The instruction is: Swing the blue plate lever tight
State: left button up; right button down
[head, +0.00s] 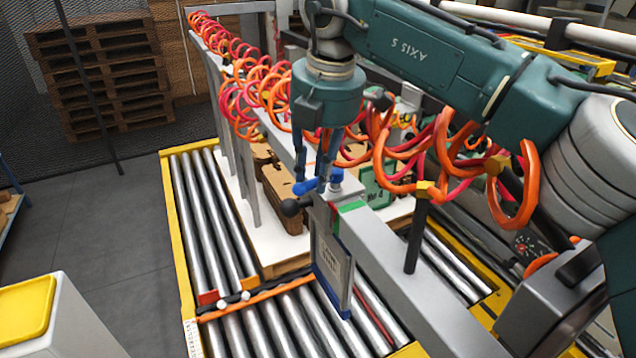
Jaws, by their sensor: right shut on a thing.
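The blue plate lever (303,187) is at the end of a grey metal beam, above a hanging framed plate (333,268). My right gripper (312,178) comes down from above with its blue fingers around the lever and is shut on it. The fingers hide part of the lever. How tight the lever sits cannot be told. My left gripper is not in view.
Orange and red coiled hoses (262,90) hang close behind and beside my right arm. A roller conveyor (205,215) with a yellow frame runs below, and brown boxes (285,200) stand on a white board. A black post (417,235) rises from the grey beam (390,260) at right.

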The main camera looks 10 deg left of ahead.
jog(key=shift+w+a+m, duration=0.15)
jog(key=shift+a+m, duration=0.1)
jog(key=shift+m, duration=0.35)
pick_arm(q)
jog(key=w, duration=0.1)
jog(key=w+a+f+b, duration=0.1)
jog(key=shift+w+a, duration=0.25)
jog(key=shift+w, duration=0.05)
pick_arm(e)
jog(key=shift+w+a+r+m, duration=0.1)
jog(key=shift+w+a+m, duration=0.1)
jog(key=shift+m, duration=0.3)
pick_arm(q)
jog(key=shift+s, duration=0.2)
pick_arm(e)
jog(key=shift+d, duration=0.1)
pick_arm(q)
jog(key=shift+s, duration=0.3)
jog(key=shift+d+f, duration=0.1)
pick_arm(e)
jog(key=c, duration=1.5)
grip_release()
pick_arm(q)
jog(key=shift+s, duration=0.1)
